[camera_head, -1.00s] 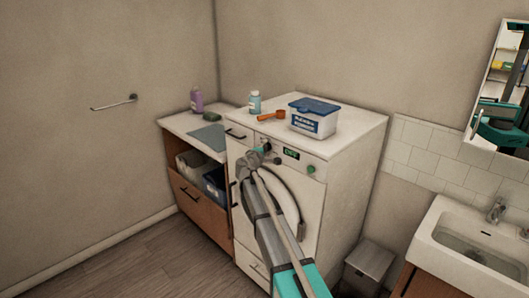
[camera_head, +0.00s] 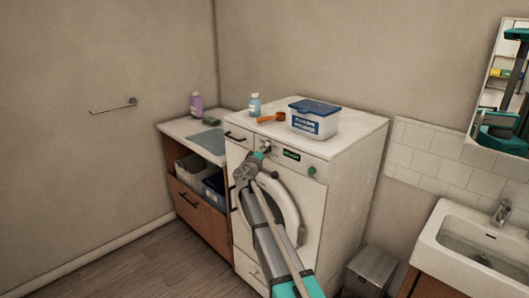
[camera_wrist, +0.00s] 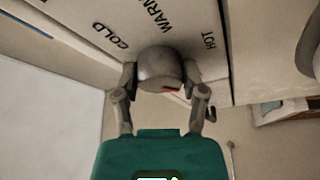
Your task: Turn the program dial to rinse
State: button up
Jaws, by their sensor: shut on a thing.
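The white washing machine (camera_head: 345,185) stands against the wall, with a control strip along its top front. My gripper (camera_wrist: 163,80) is shut on a round grey dial (camera_wrist: 160,62), one finger on each side. The words COLD, WARM and HOT are printed around this dial, and a small red mark shows on its lower edge. I see no rinse label.
A dark display (camera_head: 291,155) and a green button (camera_head: 312,171) are right of my gripper. A blue-lidded tub (camera_head: 314,120), an orange scoop (camera_head: 270,117) and a bottle (camera_head: 254,105) stand on top. A cabinet (camera_head: 202,215) adjoins on the left; a sink (camera_head: 470,240) is at right.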

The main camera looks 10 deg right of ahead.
dwell(0.3)
jog(key=o, duration=1.1)
jog(key=shift+o, duration=0.2)
jog(key=shift+n+y+p, duration=0.3)
jog(key=shift+n+p, duration=0.15)
jog(key=shift+n, duration=0.25)
